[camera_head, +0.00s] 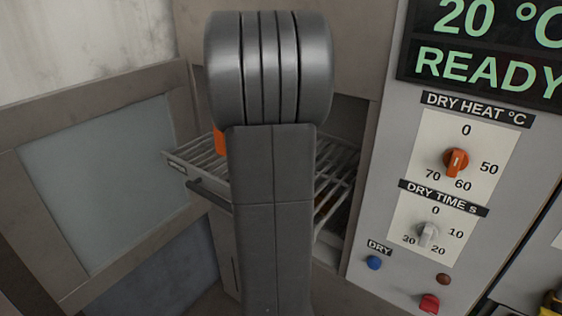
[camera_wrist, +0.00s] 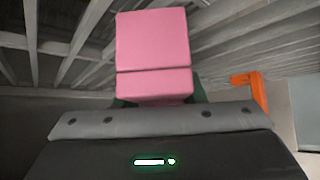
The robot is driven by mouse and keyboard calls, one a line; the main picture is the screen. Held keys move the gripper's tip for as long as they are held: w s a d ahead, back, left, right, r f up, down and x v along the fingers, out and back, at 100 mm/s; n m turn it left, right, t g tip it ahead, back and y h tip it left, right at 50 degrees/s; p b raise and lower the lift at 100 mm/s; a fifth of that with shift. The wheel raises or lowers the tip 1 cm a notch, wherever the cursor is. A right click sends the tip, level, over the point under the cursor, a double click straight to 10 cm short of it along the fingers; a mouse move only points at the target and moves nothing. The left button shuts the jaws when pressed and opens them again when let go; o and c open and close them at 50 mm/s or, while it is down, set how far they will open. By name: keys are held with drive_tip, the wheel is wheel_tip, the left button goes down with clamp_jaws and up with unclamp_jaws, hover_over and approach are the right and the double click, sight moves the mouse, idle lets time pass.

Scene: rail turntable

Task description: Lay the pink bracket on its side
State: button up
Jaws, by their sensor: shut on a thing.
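The pink bracket (camera_wrist: 153,45) shows in the wrist view, right in front of my gripper (camera_wrist: 156,101). It appears as a pink block with a dark line across its lower part. My gripper is shut on its near end; only small dark green finger parts show on either side. The pink bracket is not seen in the head view, where my own arm covers the middle. Whether the bracket touches the rack cannot be told.
A slatted wire rack (camera_head: 186,158) extends from the open cabinet. An orange thing (camera_head: 220,142) stands on it, and an orange piece (camera_wrist: 249,88) shows right of the bracket. An open door (camera_head: 98,170) is on the left, a control panel (camera_head: 480,90) with knobs on the right.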

drive_tip(key=shift+f, duration=0.1)
drive_tip(key=o, duration=1.2)
drive_tip(key=b+v, duration=0.1)
drive_tip(key=v, duration=1.1)
